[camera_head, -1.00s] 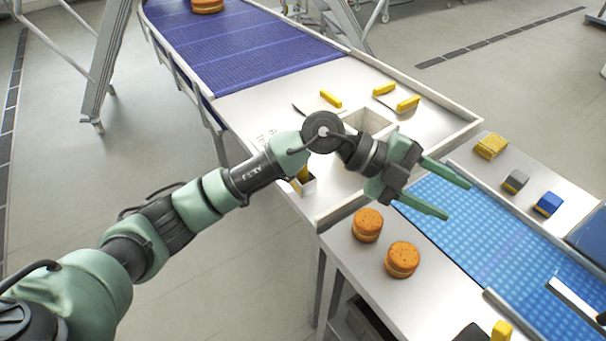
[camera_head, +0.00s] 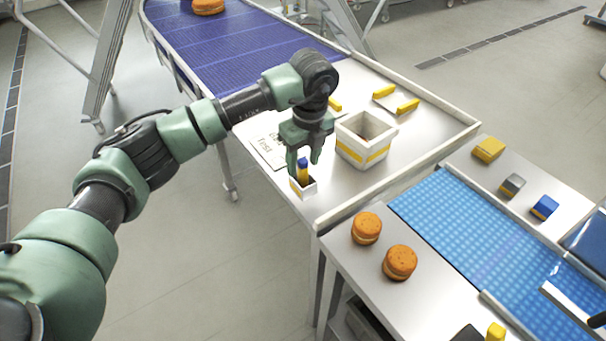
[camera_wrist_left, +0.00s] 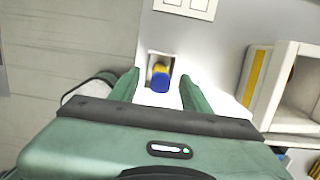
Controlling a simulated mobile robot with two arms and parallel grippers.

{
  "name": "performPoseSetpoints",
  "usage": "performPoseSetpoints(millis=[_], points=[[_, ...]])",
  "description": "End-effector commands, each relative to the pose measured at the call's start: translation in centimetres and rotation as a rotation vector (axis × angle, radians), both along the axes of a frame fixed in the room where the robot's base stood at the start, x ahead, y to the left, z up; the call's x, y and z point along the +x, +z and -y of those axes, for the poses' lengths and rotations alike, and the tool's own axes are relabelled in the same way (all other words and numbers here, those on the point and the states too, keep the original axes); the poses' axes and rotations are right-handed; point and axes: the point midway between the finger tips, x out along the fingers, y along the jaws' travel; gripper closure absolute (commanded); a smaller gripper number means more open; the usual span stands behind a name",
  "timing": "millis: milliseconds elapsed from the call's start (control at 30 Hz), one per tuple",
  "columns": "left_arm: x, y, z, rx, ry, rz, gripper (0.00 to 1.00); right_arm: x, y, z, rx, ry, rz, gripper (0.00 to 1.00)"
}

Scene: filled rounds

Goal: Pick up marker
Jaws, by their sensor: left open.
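The marker (camera_head: 302,170), yellow with a blue top end, stands upright in a small white holder (camera_head: 298,188) near the left edge of the white table. My left gripper (camera_head: 305,168) is open and points down just above the holder, with its fingers around or close to the marker's top. In the left wrist view the marker's blue end (camera_wrist_left: 160,82) shows between the two open fingers, with room on both sides. The marker's lower part is hidden in the holder. My right gripper is not in view.
A white box with a yellow stripe (camera_head: 362,148) stands just right of my gripper. A sign card (camera_head: 266,150) lies to the left. Yellow-handled tools (camera_head: 407,106) lie behind. Round orange cakes (camera_head: 400,262) and a blue belt (camera_head: 470,235) are at the right.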

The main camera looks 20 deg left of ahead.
Motion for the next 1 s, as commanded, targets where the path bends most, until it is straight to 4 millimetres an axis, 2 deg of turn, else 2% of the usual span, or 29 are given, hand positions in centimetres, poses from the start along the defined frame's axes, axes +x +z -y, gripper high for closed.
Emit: performPoseSetpoints(millis=[33,200,433,467,600,633,1000], points=[[-0.2,-0.5,0.0,0.000,-0.001,-0.005,0.53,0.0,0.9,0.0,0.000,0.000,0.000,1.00],[0.1,-2.4,-0.1,-0.002,-0.001,-0.001,0.53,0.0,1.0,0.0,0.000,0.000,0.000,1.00],[0.1,-2.7,-0.1,-0.003,-0.002,0.000,0.53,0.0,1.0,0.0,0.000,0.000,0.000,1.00],[0.1,-2.7,-0.1,-0.003,-0.002,0.000,0.55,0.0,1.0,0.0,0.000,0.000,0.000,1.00],[0.1,-2.6,-0.1,-0.003,-0.002,0.000,0.94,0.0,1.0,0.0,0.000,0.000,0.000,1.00],[0.1,-2.6,-0.1,-0.003,-0.002,0.000,1.00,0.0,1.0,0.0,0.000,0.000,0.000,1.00],[0.1,-2.4,-0.1,-0.002,-0.002,0.002,1.00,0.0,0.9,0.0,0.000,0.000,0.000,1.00]])
